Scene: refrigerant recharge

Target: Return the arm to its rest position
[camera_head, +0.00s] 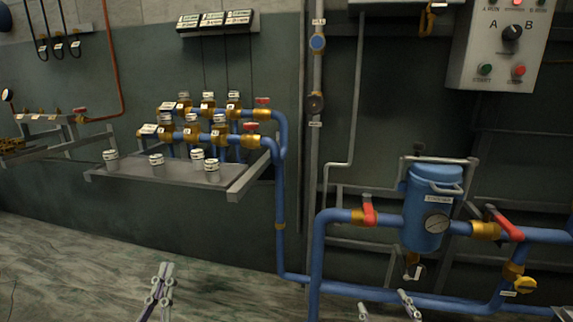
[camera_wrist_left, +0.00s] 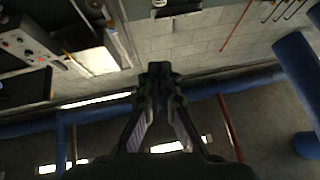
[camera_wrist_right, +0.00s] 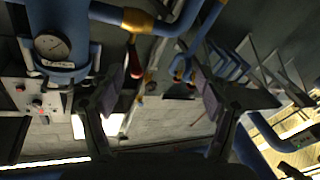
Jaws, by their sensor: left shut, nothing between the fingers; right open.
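My left gripper (camera_head: 165,268) shows at the bottom of the head view, left of centre, over the floor. It points up, and its fingers are together with nothing between them. In the left wrist view its fingertips (camera_wrist_left: 159,70) meet in the middle. My right gripper (camera_head: 385,304) shows at the bottom edge of the head view, right of centre, in front of the lower blue pipe. Its fingers are apart and empty. In the right wrist view there is a wide gap between its fingers (camera_wrist_right: 153,92). Most of both arms is out of the head view.
A blue filter canister (camera_head: 424,215) with a gauge sits between red-handled valves at right. A grey shelf (camera_head: 190,177) with several white-topped cups and blue valve manifolds is at left. A control box (camera_head: 500,72) hangs upper right. The floor (camera_head: 70,275) at lower left is clear.

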